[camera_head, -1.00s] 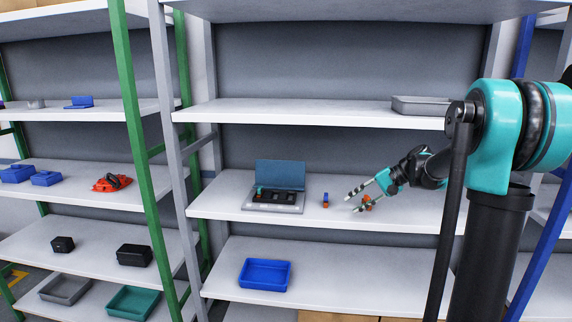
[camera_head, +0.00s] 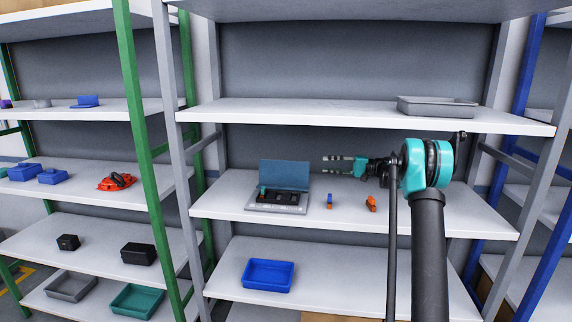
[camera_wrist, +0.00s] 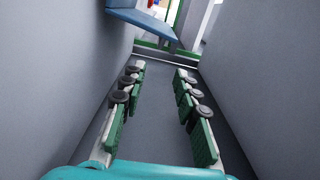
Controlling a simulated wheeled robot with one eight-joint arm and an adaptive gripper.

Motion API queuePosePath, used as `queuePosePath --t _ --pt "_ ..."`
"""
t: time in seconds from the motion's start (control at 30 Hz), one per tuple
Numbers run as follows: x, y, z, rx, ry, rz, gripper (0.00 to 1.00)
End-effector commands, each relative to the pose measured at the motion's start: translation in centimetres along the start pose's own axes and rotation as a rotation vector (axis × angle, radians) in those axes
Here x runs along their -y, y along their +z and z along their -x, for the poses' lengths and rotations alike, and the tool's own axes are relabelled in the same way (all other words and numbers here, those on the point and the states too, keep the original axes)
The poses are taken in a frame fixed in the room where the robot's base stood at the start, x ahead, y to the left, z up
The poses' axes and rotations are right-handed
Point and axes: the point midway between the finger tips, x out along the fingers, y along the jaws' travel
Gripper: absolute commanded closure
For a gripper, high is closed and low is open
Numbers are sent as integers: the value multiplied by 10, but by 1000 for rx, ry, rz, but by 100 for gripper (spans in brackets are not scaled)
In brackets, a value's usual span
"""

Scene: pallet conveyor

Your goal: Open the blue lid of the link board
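The link board (camera_head: 277,207) is a grey case on the middle shelf, with dark parts inside. Its blue lid (camera_head: 284,174) stands raised at the back of the case, tilted up and open. The lid also shows at the top of the wrist view (camera_wrist: 142,22). My gripper (camera_head: 325,164) is to the right of the lid, raised above the shelf and pointing left toward the lid's edge, apart from it in the picture. In the wrist view my gripper (camera_wrist: 160,68) has its fingers spread with nothing between them.
A small blue-and-orange part (camera_head: 330,201) and an orange part (camera_head: 371,204) stand on the shelf right of the case. A grey tray (camera_head: 437,113) sits on the shelf above, a blue tray (camera_head: 267,289) below. A grey post (camera_head: 173,130) is at left.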

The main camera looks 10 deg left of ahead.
Motion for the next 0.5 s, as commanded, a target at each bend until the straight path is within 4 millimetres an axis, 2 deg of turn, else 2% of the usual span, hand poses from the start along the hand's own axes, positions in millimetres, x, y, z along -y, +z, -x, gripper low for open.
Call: queuePosePath --t 0.17,0.5 --pt "0 1 -25 4 1 0 69" --pt "0 2 -92 3 2 -1 69"
